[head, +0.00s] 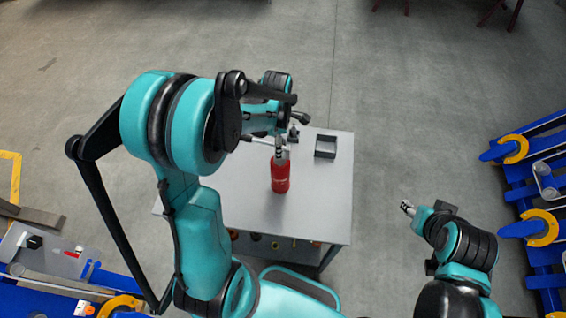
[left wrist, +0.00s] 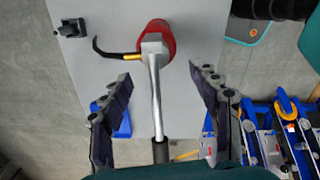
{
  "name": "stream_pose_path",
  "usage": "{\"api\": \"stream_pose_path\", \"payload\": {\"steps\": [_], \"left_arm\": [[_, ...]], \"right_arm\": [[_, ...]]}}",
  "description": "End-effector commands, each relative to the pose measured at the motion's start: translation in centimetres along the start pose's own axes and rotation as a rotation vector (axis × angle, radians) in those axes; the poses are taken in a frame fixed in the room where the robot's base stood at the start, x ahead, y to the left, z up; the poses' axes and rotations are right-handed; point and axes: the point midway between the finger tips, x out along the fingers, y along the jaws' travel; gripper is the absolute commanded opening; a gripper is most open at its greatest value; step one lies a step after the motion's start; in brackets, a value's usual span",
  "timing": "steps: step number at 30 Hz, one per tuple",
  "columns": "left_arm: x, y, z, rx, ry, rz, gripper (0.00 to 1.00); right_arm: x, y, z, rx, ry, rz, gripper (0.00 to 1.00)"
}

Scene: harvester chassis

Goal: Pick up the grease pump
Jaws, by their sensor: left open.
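The grease pump (head: 280,173) is a red cylinder with a grey metal head, standing on the grey table in the head view. In the left wrist view the pump (left wrist: 157,34) shows its red body at the top. A silver lever with a black grip runs from its head down the picture, and a black and yellow spout points left. My left gripper (left wrist: 160,76) is open, its dark fingers on either side of the lever and apart from it. In the head view my arm partly hides this gripper. My right gripper (head: 407,208) is right of the table, away from the pump.
Blue and yellow frames (head: 535,225) stand at the far right, and others at the lower left. Open concrete floor surrounds the table.

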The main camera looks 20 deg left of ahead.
Motion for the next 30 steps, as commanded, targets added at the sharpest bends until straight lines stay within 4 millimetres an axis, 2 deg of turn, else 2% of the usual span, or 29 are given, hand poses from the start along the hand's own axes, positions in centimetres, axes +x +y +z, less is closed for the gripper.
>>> {"api": "stream_pose_path", "payload": {"steps": [16, 19, 26, 30], "left_arm": [[7.2, 0.6, 0.7, -0.016, 0.001, -0.004, 0.62], [7.9, 0.5, 0.7, -0.016, 0.001, -0.004, 0.62], [8.0, 0.5, 0.7, -0.016, 0.001, -0.004, 0.62], [8.0, 0.5, 0.7, -0.016, 0.001, -0.003, 0.25]], "right_arm": [[0.8, 0.0, 0.6, 0.0, 0.0, 0.0, 0.46], [0.9, 0.0, 0.6, 0.0, 0.0, 0.0, 0.46], [0.8, 0.0, 0.6, 0.0, 0.0, 0.0, 0.46], [0.8, 0.0, 0.6, 0.0, 0.0, 0.0, 0.46]]}}
